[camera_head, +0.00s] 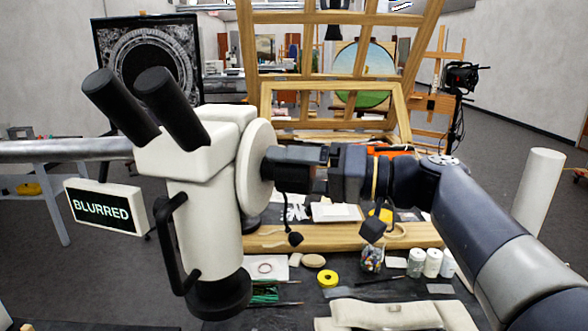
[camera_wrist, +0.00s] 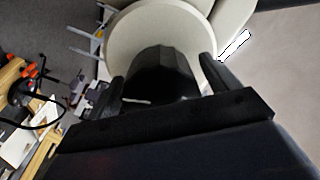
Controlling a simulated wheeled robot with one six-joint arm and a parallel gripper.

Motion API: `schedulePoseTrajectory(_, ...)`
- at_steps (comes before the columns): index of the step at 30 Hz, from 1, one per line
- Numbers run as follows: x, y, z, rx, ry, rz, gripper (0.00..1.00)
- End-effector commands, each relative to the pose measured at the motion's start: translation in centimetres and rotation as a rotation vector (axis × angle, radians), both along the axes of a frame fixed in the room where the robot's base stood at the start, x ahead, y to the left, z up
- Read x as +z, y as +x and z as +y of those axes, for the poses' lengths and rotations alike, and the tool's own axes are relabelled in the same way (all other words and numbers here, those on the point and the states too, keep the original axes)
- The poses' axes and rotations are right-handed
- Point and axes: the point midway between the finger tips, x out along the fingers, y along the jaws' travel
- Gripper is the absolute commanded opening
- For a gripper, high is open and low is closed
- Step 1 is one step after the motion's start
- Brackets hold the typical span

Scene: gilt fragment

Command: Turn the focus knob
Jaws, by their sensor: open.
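A white microscope (camera_head: 200,190) with two black eyepieces stands at the left of the head view. A pale round disc (camera_head: 256,165) is on its right side, and it fills the top of the wrist view (camera_wrist: 160,25). The black focus knob (camera_wrist: 160,75) sticks out from the disc in the wrist view. My gripper (camera_head: 274,164) is at the disc, and its fingers (camera_wrist: 163,80) lie on either side of the knob. The fingers are open, and I cannot tell whether either touches the knob. In the head view my gripper hides the knob. A small display (camera_head: 103,208) reads "BLURRED".
A dark table (camera_head: 340,288) below holds several jars (camera_head: 432,262), yellow tape (camera_head: 327,278) and a cream cloth roll (camera_head: 400,315). A wooden easel frame (camera_head: 335,75) stands behind my arm. A dark monitor (camera_head: 148,50) is behind the eyepieces. A white cylinder (camera_head: 538,190) stands at right.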

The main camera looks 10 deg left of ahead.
Motion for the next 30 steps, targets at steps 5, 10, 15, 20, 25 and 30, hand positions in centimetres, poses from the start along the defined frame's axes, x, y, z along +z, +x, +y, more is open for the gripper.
schedulePoseTrajectory(5, -0.01, 0.01, -0.03, 0.0, 0.0, 0.0, 0.74)
schedulePoseTrajectory(10, 0.0, 0.01, -0.03, 0.0, 0.0, 0.0, 0.6)
schedulePoseTrajectory(15, 0.0, 0.01, -0.04, 0.0, 0.0, 0.0, 0.46)
schedulePoseTrajectory(20, -0.01, 0.01, -0.04, 0.0, 0.0, 0.001, 0.38)
schedulePoseTrajectory(25, -0.01, 0.01, -0.04, 0.0, 0.001, 0.024, 0.38)
schedulePoseTrajectory(30, 0.0, 0.0, -0.04, 0.001, 0.004, 0.1, 0.38)
